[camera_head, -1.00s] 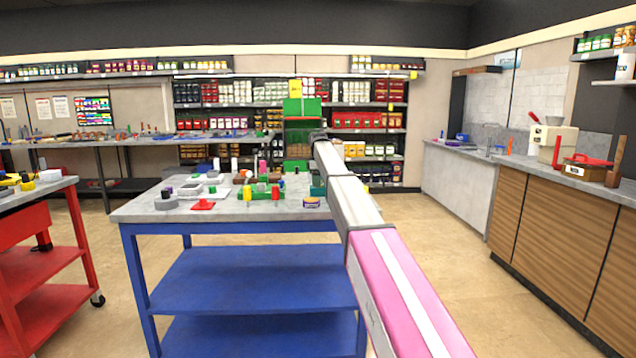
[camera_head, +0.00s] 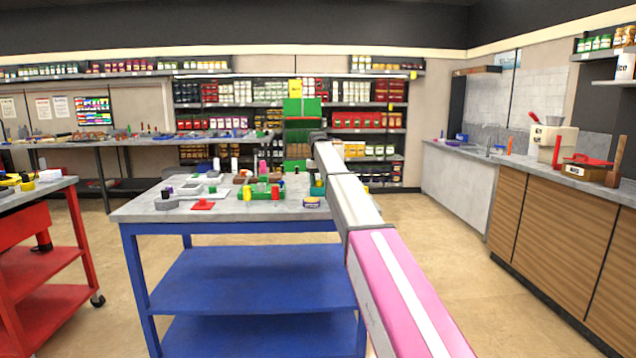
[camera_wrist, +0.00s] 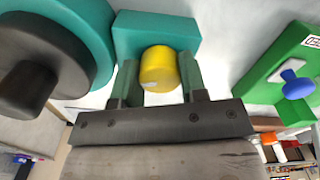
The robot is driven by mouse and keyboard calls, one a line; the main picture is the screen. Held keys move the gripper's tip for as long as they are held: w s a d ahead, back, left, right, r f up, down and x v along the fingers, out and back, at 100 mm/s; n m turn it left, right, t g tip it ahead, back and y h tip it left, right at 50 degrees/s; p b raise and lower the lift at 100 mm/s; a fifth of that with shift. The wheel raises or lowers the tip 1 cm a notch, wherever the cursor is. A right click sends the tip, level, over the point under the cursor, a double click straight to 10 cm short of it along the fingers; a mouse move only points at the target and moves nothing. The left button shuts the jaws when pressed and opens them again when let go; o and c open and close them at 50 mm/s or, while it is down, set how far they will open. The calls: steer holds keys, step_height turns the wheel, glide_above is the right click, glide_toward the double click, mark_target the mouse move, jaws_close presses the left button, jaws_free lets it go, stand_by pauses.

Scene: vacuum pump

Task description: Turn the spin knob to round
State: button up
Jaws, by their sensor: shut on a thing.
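In the wrist view a yellow round knob (camera_wrist: 159,68) with a pale mark on it stands on a teal block (camera_wrist: 150,28). My gripper (camera_wrist: 160,82) has one finger on each side of the knob and is shut on it. A larger round teal body (camera_wrist: 92,18) with a dark grey round part (camera_wrist: 40,65) lies to the left of the block. In the head view a small teal thing (camera_head: 316,190) shows on the table by my arm. My gripper cannot be made out there.
A green part (camera_wrist: 262,88) with a blue knob (camera_wrist: 298,86) lies to the right in the wrist view. The blue table (camera_head: 150,212) holds several small parts. A red cart (camera_head: 30,245) stands left, a wooden counter (camera_head: 550,220) right.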

steer(key=m, duration=0.5)
steer(key=shift+m, duration=0.3)
steer(key=m, duration=0.5)
steer(key=shift+m, duration=0.3)
steer(key=m, duration=1)
steer(key=shift+m, duration=0.3)
steer(key=o, duration=0.9)
